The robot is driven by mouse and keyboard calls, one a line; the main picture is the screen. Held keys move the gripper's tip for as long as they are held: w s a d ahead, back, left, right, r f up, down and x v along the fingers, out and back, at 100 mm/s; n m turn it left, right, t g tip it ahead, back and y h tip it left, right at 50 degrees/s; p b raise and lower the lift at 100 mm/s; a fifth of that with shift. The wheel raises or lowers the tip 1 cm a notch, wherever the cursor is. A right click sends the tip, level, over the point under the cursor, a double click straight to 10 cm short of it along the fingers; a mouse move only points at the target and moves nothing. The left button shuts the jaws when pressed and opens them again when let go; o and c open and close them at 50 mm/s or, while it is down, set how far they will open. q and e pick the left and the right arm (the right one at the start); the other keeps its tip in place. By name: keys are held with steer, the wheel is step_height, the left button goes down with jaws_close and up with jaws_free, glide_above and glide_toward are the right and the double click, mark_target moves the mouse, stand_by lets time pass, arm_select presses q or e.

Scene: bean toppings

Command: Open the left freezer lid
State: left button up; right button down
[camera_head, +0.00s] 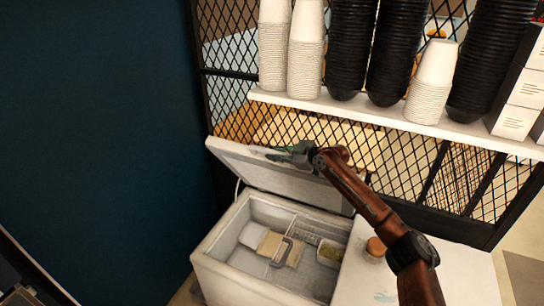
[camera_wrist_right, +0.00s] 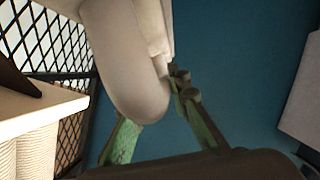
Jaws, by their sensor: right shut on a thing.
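The left freezer lid (camera_head: 262,176) stands raised, tilted back toward the black mesh behind the chest freezer (camera_head: 217,273). The left compartment is open to view. My right gripper (camera_head: 290,152), with green fingers, is at the upper edge of the lid, shut on it. In the right wrist view, the pale rounded lid (camera_wrist_right: 128,65) reaches down between the green fingers of my right gripper (camera_wrist_right: 160,125). My left gripper is not in view.
The freezer holds a tan packet (camera_head: 274,248) and a tub (camera_head: 330,252). The right lid (camera_head: 385,280) lies flat with a brown round thing (camera_head: 376,246) on it. Above, a white shelf (camera_head: 385,115) bears stacks of white cups (camera_head: 306,50) and black cups (camera_head: 350,50).

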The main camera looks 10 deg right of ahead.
steer(key=shift+a, duration=0.1)
steer(key=c, duration=1.8)
jaws_free()
